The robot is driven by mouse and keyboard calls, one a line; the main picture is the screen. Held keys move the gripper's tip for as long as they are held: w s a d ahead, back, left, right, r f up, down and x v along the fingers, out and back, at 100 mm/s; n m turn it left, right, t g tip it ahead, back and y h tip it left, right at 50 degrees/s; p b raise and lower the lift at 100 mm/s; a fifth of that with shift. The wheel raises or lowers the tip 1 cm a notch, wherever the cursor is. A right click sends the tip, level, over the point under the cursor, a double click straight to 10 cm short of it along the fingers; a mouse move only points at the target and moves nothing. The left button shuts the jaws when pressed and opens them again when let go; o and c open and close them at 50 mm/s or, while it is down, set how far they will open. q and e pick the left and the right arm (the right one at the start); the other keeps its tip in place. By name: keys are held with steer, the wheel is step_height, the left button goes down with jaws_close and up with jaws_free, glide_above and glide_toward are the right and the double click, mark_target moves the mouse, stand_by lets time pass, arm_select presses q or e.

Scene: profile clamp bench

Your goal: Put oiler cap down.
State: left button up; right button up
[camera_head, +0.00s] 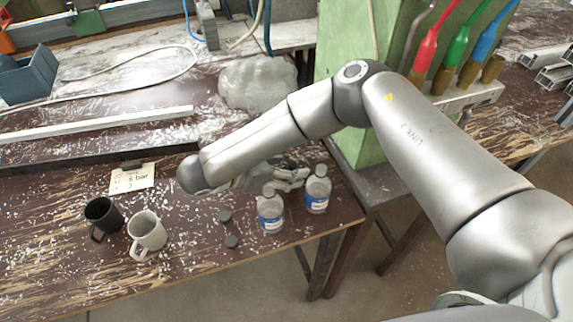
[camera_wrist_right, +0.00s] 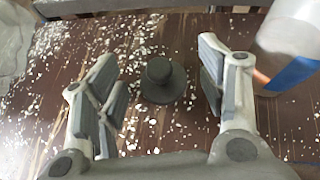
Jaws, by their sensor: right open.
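The oiler cap, a dark grey round piece with a knob on a wider flange (camera_wrist_right: 160,82), sits on the brown bench top in the right wrist view, between the two fingers of my right gripper (camera_wrist_right: 158,58). The fingers are spread, with a gap on either side of the cap. My left gripper is not in view.
Two small dark round pieces (camera_head: 225,216) (camera_head: 231,241) lie left of the bottles. A black mug (camera_head: 102,217) and a pale mug (camera_head: 147,233) stand farther left, near a small card (camera_head: 132,178). A bottle (camera_wrist_right: 292,45) stands close beside the right-hand finger in the wrist view.

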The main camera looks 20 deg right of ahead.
steer(key=shift+r+p, duration=0.25)
steer(key=shift+p, duration=0.05)
steer(key=b+v, duration=0.1)
steer(key=v, duration=1.1)
steer(key=shift+f, duration=0.15)
steer(key=shift+w, duration=0.1)
